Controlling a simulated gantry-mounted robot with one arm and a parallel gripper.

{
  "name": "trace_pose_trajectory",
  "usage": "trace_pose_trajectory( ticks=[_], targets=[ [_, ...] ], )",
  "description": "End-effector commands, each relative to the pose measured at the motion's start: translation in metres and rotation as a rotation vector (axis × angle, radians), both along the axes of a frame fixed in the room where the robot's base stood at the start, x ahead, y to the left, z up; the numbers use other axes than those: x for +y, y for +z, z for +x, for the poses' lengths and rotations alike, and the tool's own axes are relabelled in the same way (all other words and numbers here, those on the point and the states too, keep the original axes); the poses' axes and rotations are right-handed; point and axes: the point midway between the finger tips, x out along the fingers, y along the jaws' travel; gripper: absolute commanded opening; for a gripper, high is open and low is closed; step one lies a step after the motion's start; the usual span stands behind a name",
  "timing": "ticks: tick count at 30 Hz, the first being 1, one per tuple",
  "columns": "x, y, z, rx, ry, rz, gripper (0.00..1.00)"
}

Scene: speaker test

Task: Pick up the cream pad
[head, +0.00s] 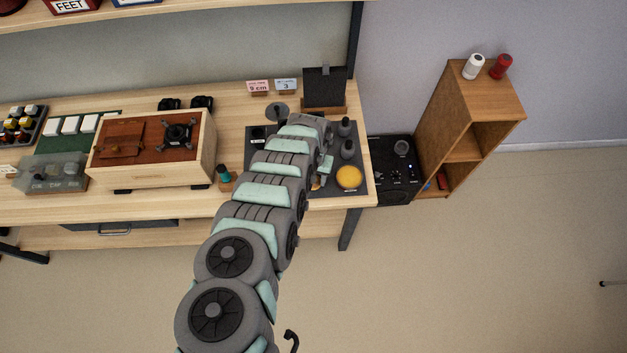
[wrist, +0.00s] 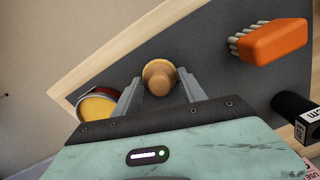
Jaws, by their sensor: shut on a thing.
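My gripper (wrist: 160,79) is shut in the wrist view on a tan, rounded knob-shaped thing with a paler round edge behind it. It looks to be the cream pad (wrist: 158,68), seen by its knob, but its underside is hidden. Whether it touches the dark mat (wrist: 220,70) I cannot tell. In the head view my arm reaches over the mat (head: 264,153) at the table's right end and largely hides my gripper and the pad.

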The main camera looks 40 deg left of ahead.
Motion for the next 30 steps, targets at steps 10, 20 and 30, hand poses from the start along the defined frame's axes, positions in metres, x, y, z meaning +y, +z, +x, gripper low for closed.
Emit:
trace_pose_trajectory(
  ticks=[10,20,30],
  targets=[
    [0.0,0.001,0.0,0.0,0.0,0.0,0.03],
    [0.001,0.021,0.001,-0.001,-0.001,0.001,0.03],
    [0.003,0.08,0.002,-0.001,-0.003,0.005,0.03]
  ],
)
